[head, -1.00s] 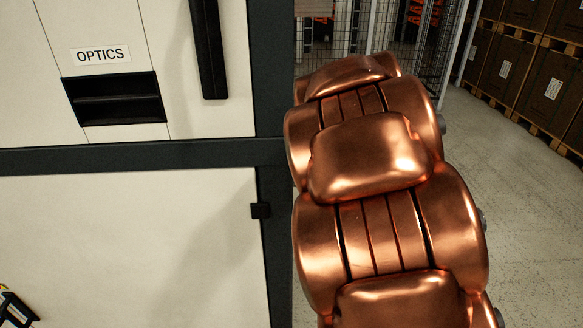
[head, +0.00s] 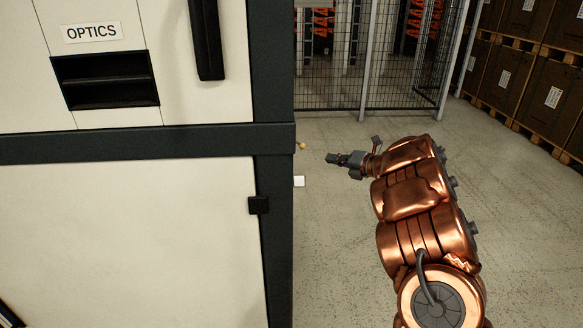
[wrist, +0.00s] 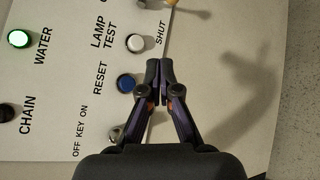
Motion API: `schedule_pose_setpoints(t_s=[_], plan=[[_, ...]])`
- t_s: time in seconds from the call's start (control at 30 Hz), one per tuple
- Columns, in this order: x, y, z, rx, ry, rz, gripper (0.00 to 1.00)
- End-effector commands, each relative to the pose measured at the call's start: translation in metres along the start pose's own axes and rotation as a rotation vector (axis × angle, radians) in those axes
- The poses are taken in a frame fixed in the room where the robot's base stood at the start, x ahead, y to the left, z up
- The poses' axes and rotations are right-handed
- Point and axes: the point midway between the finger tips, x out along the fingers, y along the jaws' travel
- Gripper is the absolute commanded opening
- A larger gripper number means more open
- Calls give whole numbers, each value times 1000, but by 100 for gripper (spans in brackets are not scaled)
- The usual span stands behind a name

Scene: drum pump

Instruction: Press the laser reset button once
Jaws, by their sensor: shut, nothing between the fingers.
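The blue button (wrist: 126,83) sits beside the RESET label on a pale panel (wrist: 60,85) in the wrist view. My gripper (wrist: 159,68) is shut and empty, its fingertips to the right of the blue button in the picture. Its shadow falls well to the right, and contact with the panel cannot be made out. In the head view my gripper (head: 332,158) points left toward the side of the cabinet (head: 273,200). The panel face is hidden in the head view.
Near the blue button are a white button (wrist: 134,43) by LAMP TEST, a key switch (wrist: 116,132), a lit green button (wrist: 18,38) by WATER and a black button (wrist: 6,112) by CHAIN. A mesh fence (head: 380,70) and stacked boxes (head: 540,80) stand behind. The floor between is clear.

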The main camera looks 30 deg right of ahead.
Motion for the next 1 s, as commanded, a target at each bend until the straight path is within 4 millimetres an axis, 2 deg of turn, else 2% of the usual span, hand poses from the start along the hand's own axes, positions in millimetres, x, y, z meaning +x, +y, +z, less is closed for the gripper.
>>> schedule_pose_setpoints(t_s=[0.13, 0.57, 1.0], plan=[[-2, -4, -9, -7, 27, 25, 0], [2, 0, -11, -9, 28, 25, 0], [34, 27, -36, -9, 29, 25, 0]])
